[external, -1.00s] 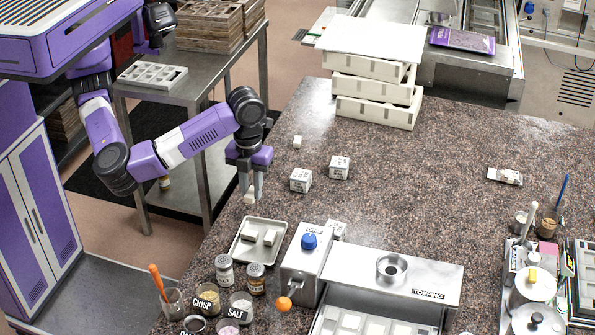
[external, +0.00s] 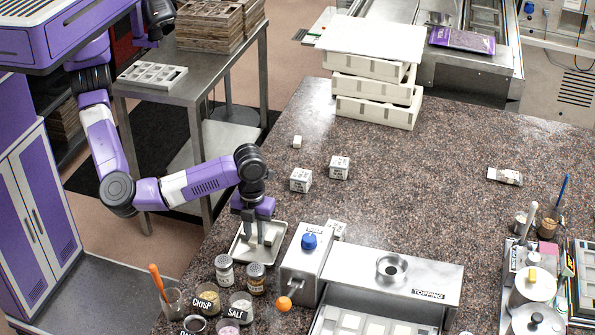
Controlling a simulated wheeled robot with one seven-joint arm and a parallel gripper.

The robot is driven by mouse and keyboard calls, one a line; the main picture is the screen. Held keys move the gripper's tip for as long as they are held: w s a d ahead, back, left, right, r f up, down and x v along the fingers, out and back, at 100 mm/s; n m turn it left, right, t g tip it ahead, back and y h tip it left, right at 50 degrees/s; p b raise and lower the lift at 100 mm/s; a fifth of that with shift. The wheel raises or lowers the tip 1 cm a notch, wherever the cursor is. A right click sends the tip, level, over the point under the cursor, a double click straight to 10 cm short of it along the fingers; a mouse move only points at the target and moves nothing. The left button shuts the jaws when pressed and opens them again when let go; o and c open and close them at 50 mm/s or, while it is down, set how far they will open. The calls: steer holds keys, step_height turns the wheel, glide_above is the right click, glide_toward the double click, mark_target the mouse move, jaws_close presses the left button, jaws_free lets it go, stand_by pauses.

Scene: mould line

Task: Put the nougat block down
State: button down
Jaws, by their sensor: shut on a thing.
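My gripper (external: 258,241) points down over the small metal tray (external: 240,258) at the front left of the stone counter. Its fingers reach down to about the tray's level and are shut on a small pale nougat block, which is mostly hidden between them. I cannot tell whether the block touches the tray floor. The other blocks in the tray are largely hidden behind the fingers.
Spice jars (external: 224,270) stand just in front of the tray. A steel topping machine (external: 305,262) with a blue knob stands close on the right. Two white printed cubes (external: 301,180) and a small pale block (external: 297,142) lie behind. The counter's middle is clear.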

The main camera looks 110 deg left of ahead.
mark_target(256, 236)
steer(key=shift+f, duration=1.85)
steer(key=shift+f, duration=0.1)
steer(key=c, duration=1.3)
jaws_free()
steer(key=shift+o, duration=0.2)
